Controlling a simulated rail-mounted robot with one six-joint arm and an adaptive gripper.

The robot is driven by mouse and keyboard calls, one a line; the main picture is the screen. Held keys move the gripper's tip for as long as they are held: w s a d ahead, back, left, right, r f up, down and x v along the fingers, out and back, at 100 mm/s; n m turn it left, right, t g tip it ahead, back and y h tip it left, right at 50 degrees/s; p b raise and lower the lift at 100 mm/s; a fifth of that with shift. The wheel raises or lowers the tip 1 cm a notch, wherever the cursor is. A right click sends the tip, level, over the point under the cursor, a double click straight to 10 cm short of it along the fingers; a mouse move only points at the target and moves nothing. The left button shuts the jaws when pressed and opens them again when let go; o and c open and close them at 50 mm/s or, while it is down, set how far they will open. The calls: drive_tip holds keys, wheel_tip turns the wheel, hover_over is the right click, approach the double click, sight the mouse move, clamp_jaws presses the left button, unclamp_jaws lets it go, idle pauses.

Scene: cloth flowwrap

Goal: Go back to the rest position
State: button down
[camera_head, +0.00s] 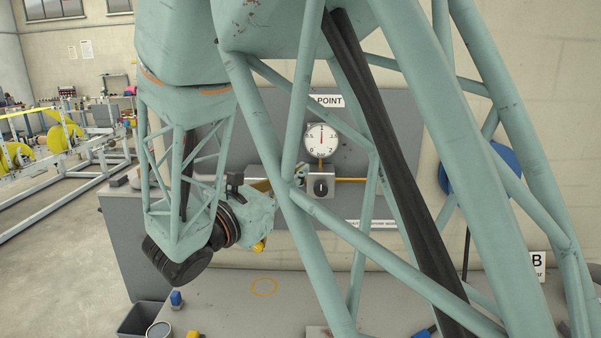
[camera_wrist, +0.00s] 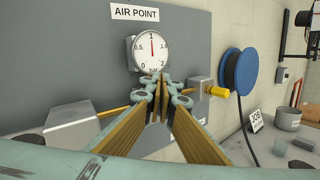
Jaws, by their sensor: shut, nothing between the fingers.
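My gripper (camera_wrist: 161,88) shows in the wrist view with its two fingers together and nothing between them. Its tips point toward the wall panel, in front of the lower edge of the round pressure gauge (camera_wrist: 152,50). I cannot tell whether the tips touch anything.
A blue hose reel (camera_wrist: 239,71) hangs to the right. The bench (camera_head: 225,290) has a blue item (camera_head: 176,298) near its front left edge.

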drive_tip(key=shift+d, duration=0.25)
drive_tip(key=s+d+m+g, duration=0.3)
drive_tip(key=d+m+g, duration=0.15)
drive_tip(key=d, duration=0.55)
drive_tip(key=s+d+m+g+y, duration=0.1)
drive_tip(key=s+d+m+g, duration=0.2)
drive_tip(key=d+m, duration=0.55)
drive_tip(key=s+d+m+g, duration=0.3)
drive_tip(key=s+d+g, duration=0.1)
drive_tip(key=d, duration=0.9)
drive_tip(key=s+f+m+g+y, duration=0.25)
drive_tip(key=s+m+y, duration=0.2)
drive_tip(key=s, duration=1.35)
drive_tip(key=s+a+f+m+t+y, duration=0.1)
drive_tip(key=s+a+m+y, duration=0.1)
drive_tip(key=s, duration=0.6)
drive_tip(key=s+a+f+m+t+y, duration=0.1)
drive_tip(key=s+a+m+y, duration=0.2)
drive_tip(key=s+a, duration=0.4)
drive_tip(key=shift+s+m, duration=0.6)
drive_tip(key=shift+m, duration=0.05)
drive_tip(key=shift+f, duration=0.1)
